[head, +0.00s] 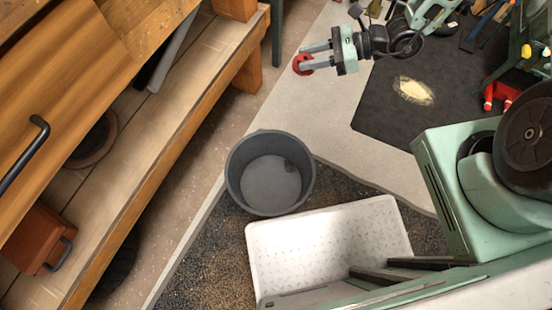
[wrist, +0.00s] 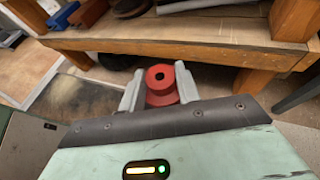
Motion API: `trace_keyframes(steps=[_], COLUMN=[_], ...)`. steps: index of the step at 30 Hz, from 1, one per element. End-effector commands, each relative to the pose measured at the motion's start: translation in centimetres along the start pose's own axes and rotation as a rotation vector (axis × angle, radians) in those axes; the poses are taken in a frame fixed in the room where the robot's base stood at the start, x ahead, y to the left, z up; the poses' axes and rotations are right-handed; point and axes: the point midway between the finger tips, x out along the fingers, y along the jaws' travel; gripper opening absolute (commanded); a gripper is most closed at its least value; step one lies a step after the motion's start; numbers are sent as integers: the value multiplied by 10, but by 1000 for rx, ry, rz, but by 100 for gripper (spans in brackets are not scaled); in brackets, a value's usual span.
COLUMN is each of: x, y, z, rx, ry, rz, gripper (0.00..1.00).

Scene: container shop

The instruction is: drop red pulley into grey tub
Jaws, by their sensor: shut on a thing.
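The red pulley (head: 302,64) is between the fingertips of my gripper (head: 308,57) at the top middle of the head view. My gripper is shut on it and holds it above the floor. In the wrist view the pulley (wrist: 161,84) sits between the two grey fingers of my gripper (wrist: 160,88), its centre hole facing the camera. The grey tub (head: 233,172) is round and open, and stands on the floor nearer the robot than the pulley. The pulley is apart from the tub, up and to the right of it in the head view. The tub does not show in the wrist view.
A white tray (head: 330,232) lies just right of and below the tub. A wooden workbench (head: 150,130) with a low shelf runs along the left. A black mat (head: 400,125) lies at the right.

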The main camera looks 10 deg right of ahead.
Motion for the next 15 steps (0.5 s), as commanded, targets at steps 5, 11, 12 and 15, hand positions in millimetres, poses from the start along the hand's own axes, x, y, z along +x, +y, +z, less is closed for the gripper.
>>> trace_keyframes(steps=[5, 11, 12, 15], x=[30, 56, 62, 75], y=[12, 26, 29, 36], z=[-41, -75, -82, -99], rx=[-26, -53, -59, -74], ry=[-1, -1, -1, 1], rz=[67, 138, 153, 189], gripper=[3, 3, 3, 3])
